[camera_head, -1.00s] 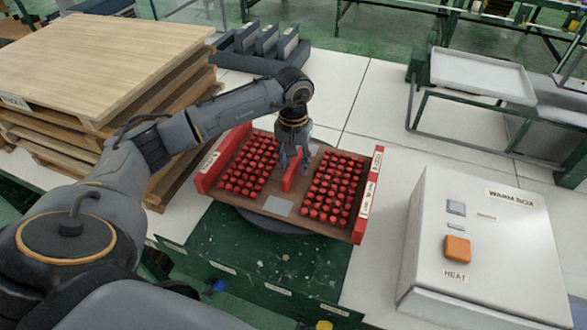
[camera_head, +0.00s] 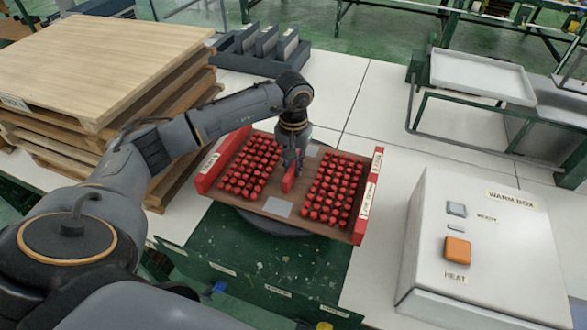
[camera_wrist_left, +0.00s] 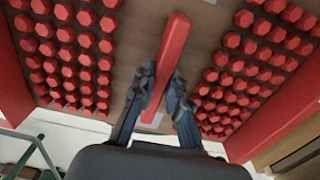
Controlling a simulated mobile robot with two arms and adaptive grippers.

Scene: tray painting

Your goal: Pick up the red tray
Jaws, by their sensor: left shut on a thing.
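The red tray (camera_head: 368,196) is a brown board with red end walls, two blocks of red hexagonal pieces and a red bar handle (camera_head: 288,184) down its middle. It sits over a dark round stand (camera_head: 268,224); I cannot tell whether it touches it. My left gripper (camera_head: 290,170) comes down from above and is shut on the handle. In the left wrist view, the fingers (camera_wrist_left: 160,88) lie on both sides of the red handle (camera_wrist_left: 175,48). My right gripper is not in view.
A stack of wooden boards (camera_head: 95,65) stands close on the left. A white warm box (camera_head: 480,230) with an orange button is at the right. A dark rack (camera_head: 262,48) is behind the tray. White table surface is clear between tray and warm box.

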